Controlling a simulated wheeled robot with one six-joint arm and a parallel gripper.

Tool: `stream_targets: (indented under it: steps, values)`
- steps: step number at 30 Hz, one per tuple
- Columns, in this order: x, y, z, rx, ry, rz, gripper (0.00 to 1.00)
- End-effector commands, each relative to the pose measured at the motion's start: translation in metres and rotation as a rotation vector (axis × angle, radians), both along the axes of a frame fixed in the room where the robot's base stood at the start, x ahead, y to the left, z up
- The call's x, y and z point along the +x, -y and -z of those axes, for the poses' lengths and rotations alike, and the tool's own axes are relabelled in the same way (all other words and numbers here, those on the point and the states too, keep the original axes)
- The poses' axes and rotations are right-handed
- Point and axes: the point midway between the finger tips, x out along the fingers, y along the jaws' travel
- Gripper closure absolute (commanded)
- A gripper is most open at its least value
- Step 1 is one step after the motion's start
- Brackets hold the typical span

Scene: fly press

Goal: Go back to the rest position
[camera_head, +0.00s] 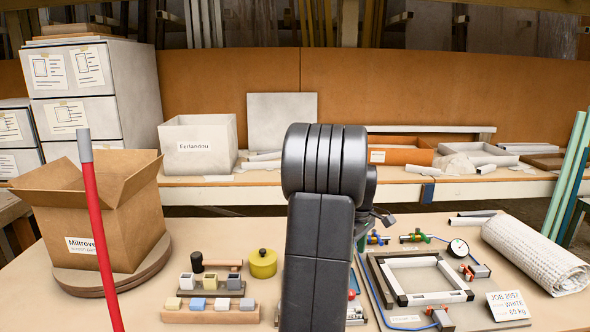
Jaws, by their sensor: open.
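My arm rises in the middle of the view, with its thick dark elbow at the top. My gripper (384,219) shows only in small part, at the right edge of the arm above the bench; the rest is hidden behind the arm. It is open, and I see nothing held in it. Under and beside it on the bench lies a grey board with a white and black square frame (424,279).
A cardboard box (127,215) stands on a round turntable at left, behind a red pole (98,235). A yellow pot (263,263), a block rack (210,313), a gauge (458,248), a job card (508,305) and a white roll (537,254) occupy the bench.

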Motion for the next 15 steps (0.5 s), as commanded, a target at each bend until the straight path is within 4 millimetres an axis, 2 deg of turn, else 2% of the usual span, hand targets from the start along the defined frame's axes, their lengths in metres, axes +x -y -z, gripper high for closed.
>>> stream_targets:
  steps: [1, 15]
  values:
    - [-0.002, -0.001, 0.020, 0.004, -0.015, 0.000, 0.51]
    - [-0.002, -0.001, 0.114, 0.004, -0.015, 0.001, 0.51]
